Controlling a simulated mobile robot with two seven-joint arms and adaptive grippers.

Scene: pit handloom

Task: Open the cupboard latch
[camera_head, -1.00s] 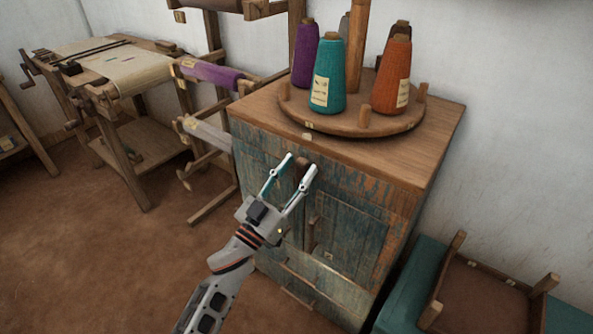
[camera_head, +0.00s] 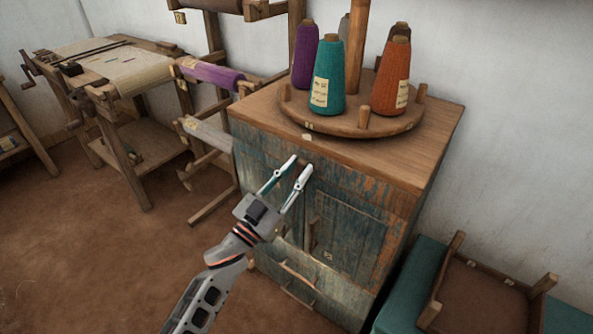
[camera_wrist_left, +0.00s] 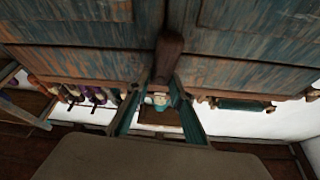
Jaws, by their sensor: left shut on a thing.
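The cupboard (camera_head: 350,240) has worn blue-green doors under a wooden top. Its latch is a dark brown wooden turn-piece (camera_wrist_left: 168,55) near the top of the doors, seen in the left wrist view over the seam between two panels. My left gripper (camera_head: 301,163) is at the latch with its two fingers close together. In the left wrist view the gripper (camera_wrist_left: 161,94) has a finger on each side of the latch's near end and is shut on it. In the head view the fingers hide most of the latch. The doors look shut. My right gripper is not in view.
A round wooden stand (camera_head: 340,125) with purple, teal (camera_head: 328,80) and orange (camera_head: 391,80) yarn cones sits on the cupboard top. A loom (camera_head: 125,75) stands at the left. A teal bench with a wooden frame (camera_head: 475,300) is close at the lower right. Floor lies open at lower left.

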